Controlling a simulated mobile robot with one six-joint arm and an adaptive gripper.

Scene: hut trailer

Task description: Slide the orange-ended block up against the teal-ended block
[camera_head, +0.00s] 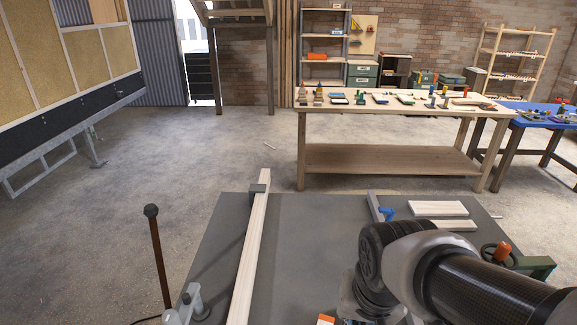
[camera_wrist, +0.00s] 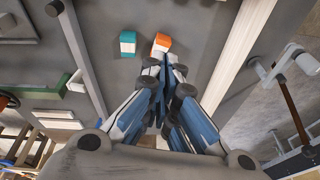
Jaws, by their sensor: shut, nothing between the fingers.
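The orange-ended block (camera_wrist: 162,41) lies on the grey tabletop (camera_wrist: 185,15) in the wrist view. Its orange end also shows at the bottom edge of the head view (camera_head: 325,320). The teal-ended block (camera_wrist: 127,42) lies just left of it in the wrist view, with a narrow gap between them. In the head view the teal-ended block is not visible. My gripper (camera_wrist: 170,63) is shut and empty. Its fingertips are right by the near side of the orange-ended block; I cannot tell whether they touch it.
A long pale timber (camera_head: 257,240) runs along the table (camera_head: 310,225), right of the blocks in the wrist view. A metal rail (camera_wrist: 82,50) lies to their left. White boards (camera_head: 439,209) lie at the table's far right. A workbench (camera_head: 400,101) with tools stands beyond.

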